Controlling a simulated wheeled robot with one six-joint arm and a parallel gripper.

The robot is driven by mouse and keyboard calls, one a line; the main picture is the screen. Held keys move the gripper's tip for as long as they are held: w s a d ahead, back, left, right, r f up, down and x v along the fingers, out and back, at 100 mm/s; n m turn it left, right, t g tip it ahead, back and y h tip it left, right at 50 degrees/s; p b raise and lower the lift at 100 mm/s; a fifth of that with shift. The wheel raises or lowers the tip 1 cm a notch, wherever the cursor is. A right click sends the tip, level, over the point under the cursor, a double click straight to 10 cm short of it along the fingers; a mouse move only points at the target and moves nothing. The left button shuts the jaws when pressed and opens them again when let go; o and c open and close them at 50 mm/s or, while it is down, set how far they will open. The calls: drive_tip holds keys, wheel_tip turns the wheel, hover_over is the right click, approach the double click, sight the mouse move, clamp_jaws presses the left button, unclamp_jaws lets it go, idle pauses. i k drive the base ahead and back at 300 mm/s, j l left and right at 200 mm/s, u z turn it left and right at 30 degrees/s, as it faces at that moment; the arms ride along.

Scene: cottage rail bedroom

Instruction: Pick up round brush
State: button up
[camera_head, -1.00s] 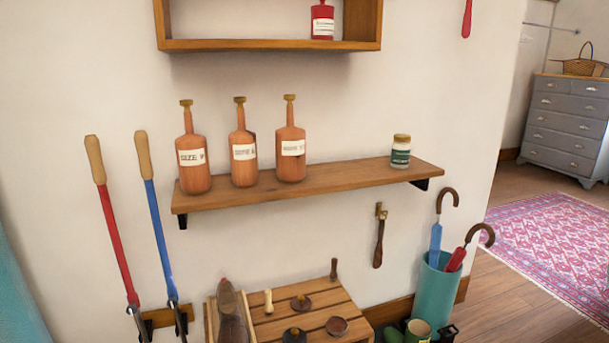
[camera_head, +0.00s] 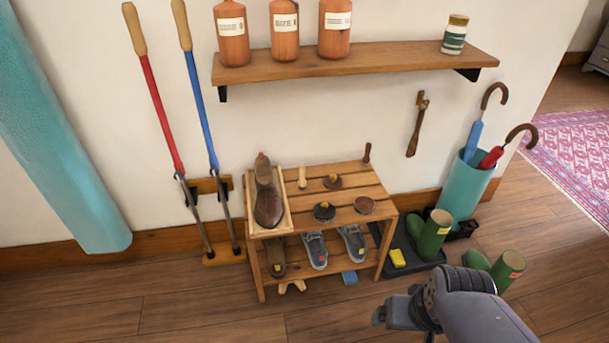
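Two small round pieces with raised knobs sit on the slatted top of the wooden bench (camera_head: 346,171). One is a brown round piece (camera_head: 332,182) near the back, and the other is a dark round piece (camera_head: 324,212) near the front edge. Either could be the round brush; I cannot tell which. A flat, brownish round tin or disc (camera_head: 364,205) lies to their right. My gripper (camera_head: 380,317) shows at the lower right, in front of the bench and well apart from it. Its fingers are too small and turned away to show their opening.
A shoe in a wooden tray (camera_head: 283,222) stands on the bench's left. Shoes (camera_head: 315,250) fill the lower shelf. Green boots (camera_head: 434,233) and a teal umbrella stand (camera_head: 467,190) are at right. A wall shelf (camera_head: 360,60) overhangs the bench. The floor in front is mostly clear.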

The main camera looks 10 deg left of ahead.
sight(302, 183)
drive_tip(key=i+u, duration=0.15)
drive_tip(key=i, duration=1.1)
